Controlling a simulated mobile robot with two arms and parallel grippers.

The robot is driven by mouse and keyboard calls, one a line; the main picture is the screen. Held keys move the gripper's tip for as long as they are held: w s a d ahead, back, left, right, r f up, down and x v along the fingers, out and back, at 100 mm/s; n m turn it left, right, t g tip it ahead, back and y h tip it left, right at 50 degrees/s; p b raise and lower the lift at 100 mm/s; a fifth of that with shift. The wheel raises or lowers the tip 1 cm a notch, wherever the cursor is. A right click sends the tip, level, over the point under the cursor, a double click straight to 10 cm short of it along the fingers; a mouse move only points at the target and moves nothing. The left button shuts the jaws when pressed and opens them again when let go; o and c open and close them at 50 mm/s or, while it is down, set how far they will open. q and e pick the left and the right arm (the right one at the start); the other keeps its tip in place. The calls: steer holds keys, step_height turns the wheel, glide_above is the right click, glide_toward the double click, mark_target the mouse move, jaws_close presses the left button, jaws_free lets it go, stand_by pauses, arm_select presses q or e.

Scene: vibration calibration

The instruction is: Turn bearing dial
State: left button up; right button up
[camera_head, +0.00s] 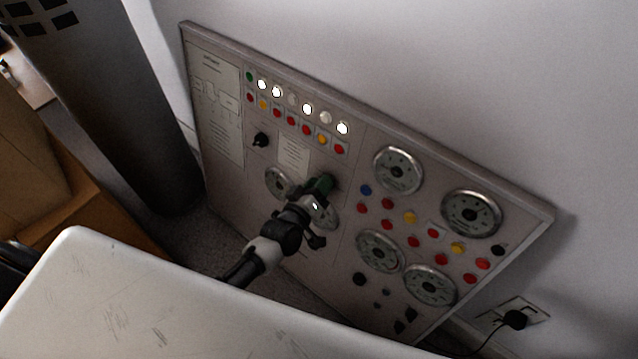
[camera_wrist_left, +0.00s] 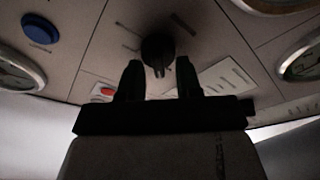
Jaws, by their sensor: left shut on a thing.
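The panel (camera_head: 225,195) leans against the wall in the head view, with several round gauges, buttons and lamps. My left gripper (camera_head: 316,196) reaches its middle part and partly covers a gauge there. In the left wrist view, my left gripper's two fingers (camera_wrist_left: 158,66) stand on either side of a small black dial knob (camera_wrist_left: 158,46) on the panel. The gripper is shut on this knob. The knob's label is too blurred to read, and the gripper hides the knob in the head view. My right gripper is not in view.
Another black knob (camera_head: 262,139) is on the panel's left part. A blue button (camera_wrist_left: 40,29) shows in the wrist view. A black plug (camera_head: 515,319) sits in a wall socket at the lower right. Cardboard boxes (camera_head: 75,195) stand at the left.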

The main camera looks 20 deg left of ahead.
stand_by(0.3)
arm_select(q)
steer(key=o, duration=0.9)
steer(key=shift+s, duration=0.15)
steer(key=p+v, duration=0.1)
steer(key=v, duration=0.9)
steer(key=shift+s, duration=0.25)
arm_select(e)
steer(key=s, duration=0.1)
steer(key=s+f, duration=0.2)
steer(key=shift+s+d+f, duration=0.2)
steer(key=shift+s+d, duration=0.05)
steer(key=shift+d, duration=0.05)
